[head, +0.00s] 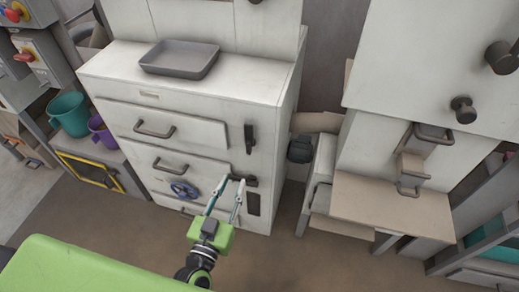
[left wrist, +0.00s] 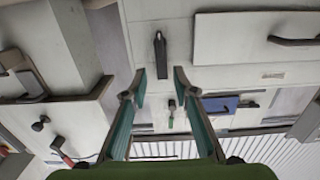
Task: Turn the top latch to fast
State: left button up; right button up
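The top latch (head: 249,138) is a black handle on the white cabinet front, right of the upper drawer; it hangs roughly upright. It also shows in the left wrist view (left wrist: 160,52), beyond and between the fingers, in a picture that looks upside down. A second dark latch (head: 224,180) lies roughly level below it, partly behind my fingers. My left gripper (head: 233,183) is open and empty, in front of the cabinet and below the top latch in the head view. In the left wrist view its fingertips (left wrist: 159,72) are apart, not touching the latch. My right gripper is not in view.
The upper drawer (head: 190,127) has a protruding handle (head: 154,132). A blue handwheel (head: 184,190) sits low on the front. A grey tray (head: 181,58) rests on the cabinet top. A dark knob (head: 300,149) and a wooden shelf (head: 390,206) stand to the right.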

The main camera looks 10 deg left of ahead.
aim_at(247, 146)
pick_arm(q)
jog(key=w, duration=0.9)
jog(key=w+p, duration=0.1)
jog(key=w, duration=0.4)
jog(key=shift+d+r, duration=0.25)
jog(key=shift+r, duration=0.15)
grip_shut()
